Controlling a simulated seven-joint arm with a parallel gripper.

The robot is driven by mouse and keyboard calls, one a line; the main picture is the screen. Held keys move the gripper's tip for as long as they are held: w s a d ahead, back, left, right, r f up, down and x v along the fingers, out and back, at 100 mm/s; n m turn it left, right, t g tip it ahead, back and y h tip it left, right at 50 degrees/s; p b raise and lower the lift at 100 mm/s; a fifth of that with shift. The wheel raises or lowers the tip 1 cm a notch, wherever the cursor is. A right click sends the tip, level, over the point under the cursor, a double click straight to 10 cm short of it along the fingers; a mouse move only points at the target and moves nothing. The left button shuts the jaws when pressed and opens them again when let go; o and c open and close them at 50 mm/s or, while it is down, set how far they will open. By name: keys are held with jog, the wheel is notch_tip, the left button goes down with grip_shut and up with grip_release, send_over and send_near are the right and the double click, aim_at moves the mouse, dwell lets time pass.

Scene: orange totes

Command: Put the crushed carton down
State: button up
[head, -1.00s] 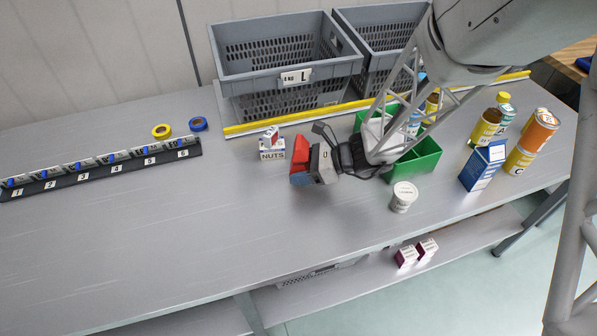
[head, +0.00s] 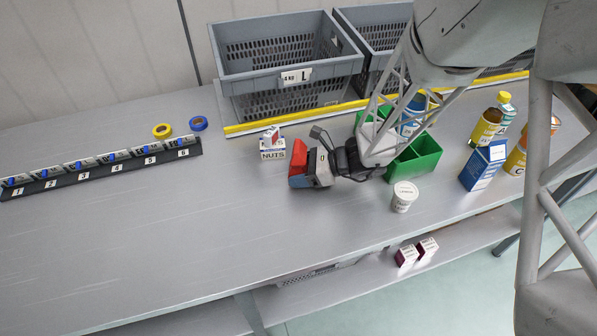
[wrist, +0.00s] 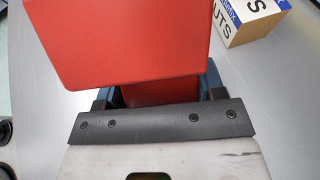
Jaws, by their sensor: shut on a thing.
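The red carton (head: 298,153), which I take to be the crushed carton, is in my gripper (head: 309,169) over the middle of the grey table. In the wrist view the carton (wrist: 120,40) fills the upper middle as a plain red block with slanted edges. The blue fingers of my gripper (wrist: 160,93) show on both sides of its lower part, shut on it. The carton is just right of the white NUTS box (head: 272,154), apart from it. I cannot tell whether its underside touches the table.
A green divided bin (head: 416,163) and white tub (head: 404,197) stand right of my gripper. Grey crates (head: 285,70) stand behind the yellow strip. A numbered rack (head: 100,168) is left. The front-left table is clear.

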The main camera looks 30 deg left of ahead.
aim_at(305, 152)
jog(key=shift+f, duration=0.3)
jog(key=shift+f, duration=0.15)
jog(key=o, duration=0.9)
jog(key=shift+v, duration=1.65)
notch_tip(305, 152, up, 6)
jog(key=shift+a+f, duration=0.1)
jog(key=shift+f, duration=0.05)
jog(key=shift+r, duration=0.8)
